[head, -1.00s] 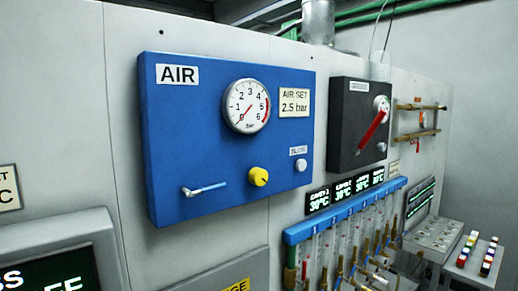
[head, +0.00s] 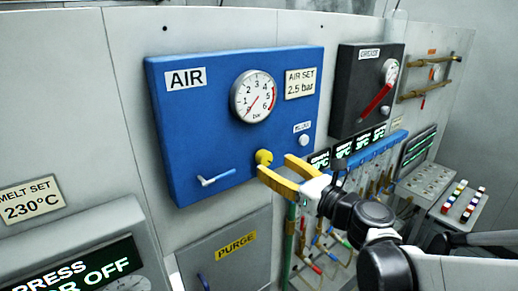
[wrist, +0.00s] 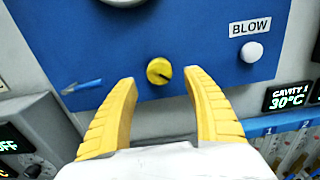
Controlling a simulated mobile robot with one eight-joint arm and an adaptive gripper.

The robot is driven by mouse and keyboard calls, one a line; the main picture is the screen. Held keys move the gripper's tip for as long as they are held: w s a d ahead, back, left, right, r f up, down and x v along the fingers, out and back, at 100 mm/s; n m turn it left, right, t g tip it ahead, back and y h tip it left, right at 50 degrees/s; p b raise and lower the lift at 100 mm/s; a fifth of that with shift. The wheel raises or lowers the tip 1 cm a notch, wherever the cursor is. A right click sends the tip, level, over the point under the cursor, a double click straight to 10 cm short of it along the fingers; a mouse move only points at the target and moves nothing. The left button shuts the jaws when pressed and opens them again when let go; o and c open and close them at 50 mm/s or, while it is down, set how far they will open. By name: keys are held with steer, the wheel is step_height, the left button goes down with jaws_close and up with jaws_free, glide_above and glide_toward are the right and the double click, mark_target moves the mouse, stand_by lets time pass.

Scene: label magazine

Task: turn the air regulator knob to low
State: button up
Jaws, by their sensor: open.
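The yellow air regulator knob (head: 263,157) sits low on the blue AIR panel (head: 215,140). In the wrist view the knob (wrist: 159,71) shows a dark pointer mark towards its right side. My gripper (head: 272,168) has yellow fingers and is open at the knob in the head view. In the wrist view the open fingers (wrist: 162,87) point at the panel, and the knob shows between and slightly beyond the tips. I see nothing held. The pressure gauge (head: 254,96) has its red needle pointing to the lower left, near 0. The sign (head: 300,83) reads AIR SET 2.5 bar.
A white BLOW button (wrist: 252,52) is right of the knob. A black box with a red handle (head: 377,99) is further right. Hoses and displays sit below, and a PURGE panel (head: 235,243) is underneath.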

mark_target(268, 161)
steer(key=x, duration=0.5)
steer(key=shift+p, duration=0.35)
steer(key=shift+c, duration=0.5)
steer(key=shift+s, duration=0.1)
steer(key=c, duration=1.1)
